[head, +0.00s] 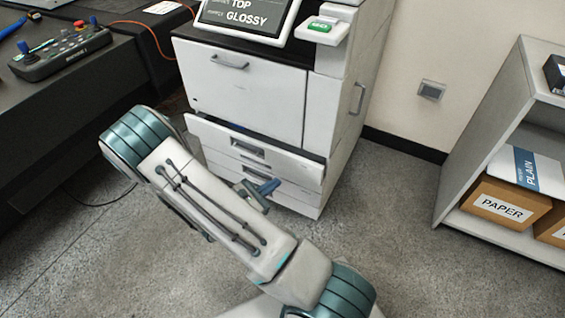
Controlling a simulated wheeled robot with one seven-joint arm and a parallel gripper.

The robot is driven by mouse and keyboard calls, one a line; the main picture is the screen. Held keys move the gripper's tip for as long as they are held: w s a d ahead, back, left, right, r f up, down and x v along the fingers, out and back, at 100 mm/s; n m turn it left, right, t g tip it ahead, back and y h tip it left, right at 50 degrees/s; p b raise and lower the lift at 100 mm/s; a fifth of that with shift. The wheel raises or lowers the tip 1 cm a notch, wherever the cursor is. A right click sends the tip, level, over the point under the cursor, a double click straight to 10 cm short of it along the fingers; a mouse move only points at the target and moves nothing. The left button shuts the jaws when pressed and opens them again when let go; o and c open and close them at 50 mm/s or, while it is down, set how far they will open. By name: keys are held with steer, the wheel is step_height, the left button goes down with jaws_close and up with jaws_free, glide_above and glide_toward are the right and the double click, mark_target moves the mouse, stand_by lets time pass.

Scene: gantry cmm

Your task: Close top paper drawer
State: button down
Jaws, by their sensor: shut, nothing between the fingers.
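The white printer (248,95) stands at the upper middle of the head view. Its top paper drawer (290,168), below the large front door, sticks out a little, with a dark gap along its upper edge. The drawer's recessed handle (248,151) faces me. Lower drawers (295,196) sit under it, partly hidden by my arm. My gripper (268,188) is shut and empty, in front of the lower drawers and below the top drawer's handle. I cannot tell whether it touches the printer.
A screen (245,14) reading "TOP" and "GLOSSY" and a green button (319,27) are on the printer. A dark table with a control box (62,52) stands at left. A shelf (485,130) with paper boxes (502,203) stands at right. Floor (385,210) between is clear.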

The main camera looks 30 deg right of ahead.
mark_target(287, 157)
step_height(287, 157, down, 6)
steer(key=w+a+n+t+y, duration=0.2)
steer(key=w+n+t, duration=0.1)
steer(key=n+t, duration=0.3)
steer(key=b+x, duration=0.1)
steer(key=x, duration=0.5)
steer(key=b+x, duration=0.2)
steer(key=x, duration=0.5)
steer(key=shift+d+r, duration=0.2)
